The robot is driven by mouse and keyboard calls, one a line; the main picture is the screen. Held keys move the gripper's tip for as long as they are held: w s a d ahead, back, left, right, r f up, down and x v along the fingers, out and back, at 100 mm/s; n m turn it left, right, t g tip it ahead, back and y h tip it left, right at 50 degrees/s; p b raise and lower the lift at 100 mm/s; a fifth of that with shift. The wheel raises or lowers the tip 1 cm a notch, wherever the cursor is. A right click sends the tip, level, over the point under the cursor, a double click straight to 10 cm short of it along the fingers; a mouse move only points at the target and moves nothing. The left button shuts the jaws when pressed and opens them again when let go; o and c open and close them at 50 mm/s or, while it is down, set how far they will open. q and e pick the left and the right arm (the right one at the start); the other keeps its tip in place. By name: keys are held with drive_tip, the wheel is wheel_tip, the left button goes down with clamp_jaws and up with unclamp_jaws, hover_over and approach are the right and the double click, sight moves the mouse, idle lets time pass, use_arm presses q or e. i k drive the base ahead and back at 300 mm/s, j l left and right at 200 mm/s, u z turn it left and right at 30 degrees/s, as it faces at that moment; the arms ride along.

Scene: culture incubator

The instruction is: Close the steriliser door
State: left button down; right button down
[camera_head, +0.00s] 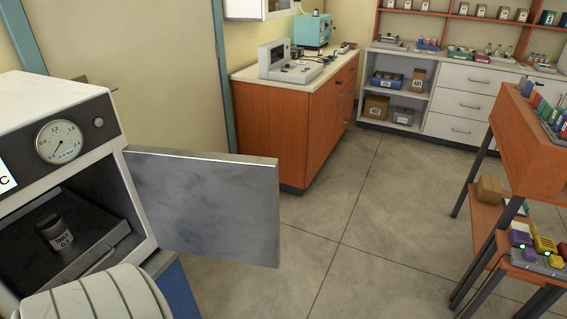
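The steriliser (60,97) is a white cabinet with a dark front panel at the left edge of the head view. A round pressure gauge (59,141) and a small knob (99,122) sit on its front. Its grey metal door (213,205) stands wide open, hinged on the right side of the opening and reaching out to the right. Inside the dark chamber is a tray (104,241) with a small dark labelled jar (54,233). The steriliser's lower front is partly hidden by a white rounded shape. Neither of my grippers is in view.
An orange-fronted counter (287,132) with instruments stands beyond the door. White drawers (468,105) and open shelves line the back right. An orange rack (527,149) with several coloured items stands at the right. The floor (365,225) between door and rack is clear.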

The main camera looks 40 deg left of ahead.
sight(214, 204)
drive_tip(key=i+l+u, duration=0.1)
drive_tip(key=i+u, duration=0.2)
drive_tip(key=i, duration=0.15)
drive_tip(key=i+l+u, duration=0.15)
drive_tip(key=i+u, duration=0.35)
drive_tip(key=u, duration=0.25)
drive_tip(key=i+l+u, duration=0.1)
drive_tip(key=u, duration=0.4)
drive_tip(key=i+l+u, duration=0.15)
drive_tip(key=u, duration=0.3)
drive_tip(key=i+l+u, duration=0.2)
drive_tip(key=u, duration=0.25)
drive_tip(key=i+l+u, duration=0.15)
drive_tip(key=u, duration=0.3)
drive_tip(key=i+l+u, duration=0.1)
drive_tip(key=u, duration=0.35)
drive_tip(key=l+u, duration=0.35)
drive_tip(key=u, duration=0.15)
drive_tip(key=i+l+u, duration=0.1)
drive_tip(key=l+u, duration=0.2)
drive_tip(key=u, duration=0.15)
drive_tip(key=k+l+u, duration=0.3)
drive_tip(key=l, duration=0.25)
